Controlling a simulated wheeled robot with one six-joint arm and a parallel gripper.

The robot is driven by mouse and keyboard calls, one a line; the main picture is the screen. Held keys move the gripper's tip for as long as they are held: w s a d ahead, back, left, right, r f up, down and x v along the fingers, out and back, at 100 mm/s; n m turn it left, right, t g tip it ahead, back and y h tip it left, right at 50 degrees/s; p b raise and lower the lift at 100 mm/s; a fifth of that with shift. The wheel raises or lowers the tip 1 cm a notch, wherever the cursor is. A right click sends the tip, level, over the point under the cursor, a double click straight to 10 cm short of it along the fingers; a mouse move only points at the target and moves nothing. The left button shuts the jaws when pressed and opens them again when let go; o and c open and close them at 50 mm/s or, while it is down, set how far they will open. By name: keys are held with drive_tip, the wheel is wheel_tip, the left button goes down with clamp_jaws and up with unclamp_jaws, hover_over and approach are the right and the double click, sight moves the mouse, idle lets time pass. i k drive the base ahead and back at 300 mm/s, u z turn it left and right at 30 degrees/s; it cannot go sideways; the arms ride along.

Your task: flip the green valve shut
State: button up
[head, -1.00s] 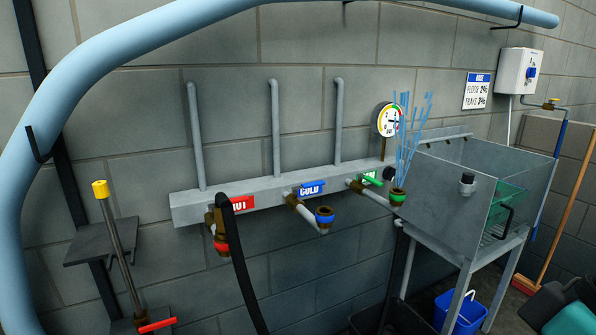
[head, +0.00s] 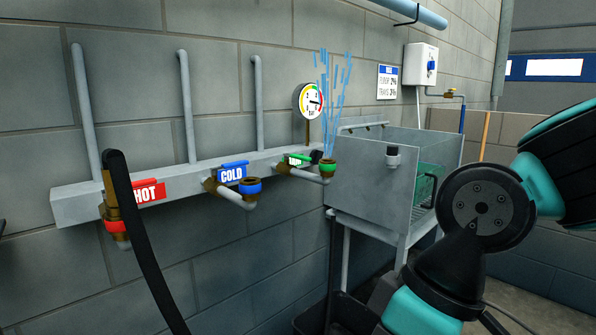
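The green valve (head: 297,159) sits at the right end of the grey wall manifold. Its green lever lies about along the manifold, close to a small dark part, and its lettering is too small to read surely. Its short pipe ends in a brass outlet with a green ring (head: 328,167). Blue streaks of water (head: 328,100) spray upward from that outlet. My arm, dark with teal parts, shows at the right, in front of the steel tank and apart from the valve. I cannot make out my gripper's fingers in this view.
The manifold (head: 75,205) also carries a red HOT valve (head: 147,192) with a black hose (head: 140,245), and a blue COLD valve (head: 232,172). A pressure gauge (head: 310,100) stands above the green valve. A steel tank (head: 370,180) stands just right of it.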

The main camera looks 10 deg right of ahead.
sight(296, 158)
drive_tip(key=z, duration=0.05)
drive_tip(key=k, duration=0.65)
drive_tip(key=u, duration=0.55)
drive_tip(key=i, duration=1.25)
drive_tip(key=z, duration=0.15)
